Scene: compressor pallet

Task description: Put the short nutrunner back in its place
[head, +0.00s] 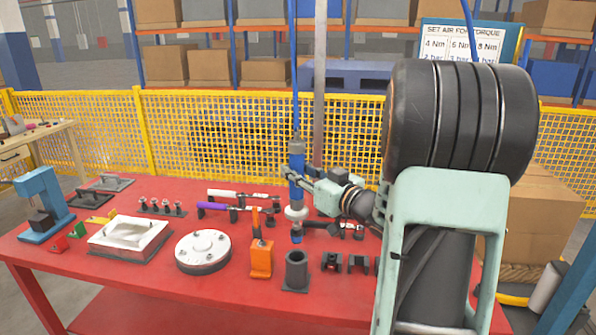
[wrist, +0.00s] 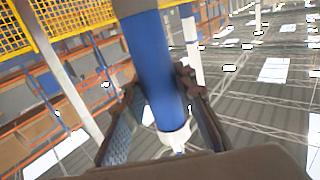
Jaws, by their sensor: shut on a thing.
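The blue nutrunner (head: 297,160) is upright, with a pale ring low on its body and a blue tip. A blue hose runs up from its top. My gripper (head: 291,176) is shut on its body, and the wrist view shows the blue body (wrist: 155,65) between both fingers. A dark round holder (head: 296,272) stands on the red table (head: 190,308). In the head view the tip is just above the holder's mouth and apart from it; the depth between them is hard to judge.
An orange holder (head: 261,260) stands left of the dark holder, and small black brackets (head: 332,262) stand right. A round flanged cover (head: 203,250) and a square metal housing (head: 130,237) lie left. Tools with purple (head: 214,207) and white handles lie behind. A yellow fence (head: 200,130) stands beyond.

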